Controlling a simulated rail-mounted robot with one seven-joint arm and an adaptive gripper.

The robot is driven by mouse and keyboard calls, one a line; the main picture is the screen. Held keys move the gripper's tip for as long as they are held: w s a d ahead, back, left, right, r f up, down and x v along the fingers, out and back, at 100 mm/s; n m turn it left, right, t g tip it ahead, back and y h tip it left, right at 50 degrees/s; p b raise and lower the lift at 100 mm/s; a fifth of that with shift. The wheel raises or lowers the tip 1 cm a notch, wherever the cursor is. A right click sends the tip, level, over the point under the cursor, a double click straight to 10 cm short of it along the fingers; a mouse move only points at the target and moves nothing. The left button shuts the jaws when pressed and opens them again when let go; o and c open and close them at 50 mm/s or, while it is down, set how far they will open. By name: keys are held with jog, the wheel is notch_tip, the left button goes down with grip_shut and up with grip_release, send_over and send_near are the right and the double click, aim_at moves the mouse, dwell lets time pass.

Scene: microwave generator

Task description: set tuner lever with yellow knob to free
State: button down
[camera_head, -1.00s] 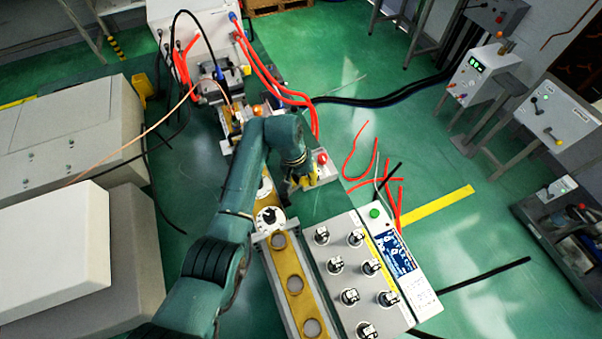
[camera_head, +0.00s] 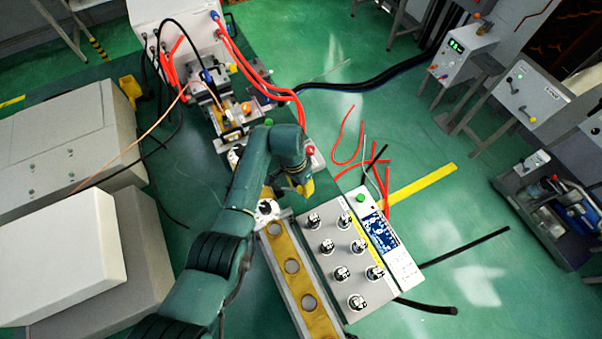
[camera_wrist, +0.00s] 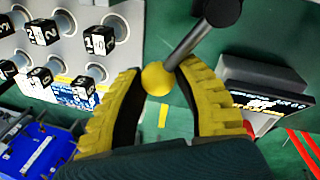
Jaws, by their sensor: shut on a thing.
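The yellow knob (camera_wrist: 158,78) sits at the end of a grey metal lever rod (camera_wrist: 192,43) in the wrist view. The rod runs up and right to a dark round pivot (camera_wrist: 222,10). My gripper (camera_wrist: 163,72) has its yellow ribbed fingers on both sides of the knob, shut on it. In the head view, my gripper (camera_head: 304,187) points down beside the waveguide, and the knob and lever are hidden behind my arm. A dark plate with white lettering (camera_wrist: 265,95) lies right of the fingers; its words are too small to read.
A control box with several black number dials (camera_head: 345,245) stands right of my gripper. A red knob (camera_head: 310,151) is just beyond it. The yellow waveguide with round holes (camera_head: 292,266) runs toward the viewer. Red hoses (camera_head: 265,80) lead to the back unit.

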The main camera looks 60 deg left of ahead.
jog(key=shift+s+d+r+m, duration=0.1)
jog(key=shift+d+m, duration=0.15)
jog(key=shift+m, duration=0.15)
jog(key=c, duration=0.7)
grip_release()
jog(key=shift+s+d, duration=0.1)
jog(key=shift+c, duration=0.2)
notch_tip(320, 180, up, 12)
jog(key=a, duration=0.2)
jog(key=shift+s+a, duration=0.15)
jog(key=shift+s, duration=0.2)
jog(key=shift+f, duration=0.2)
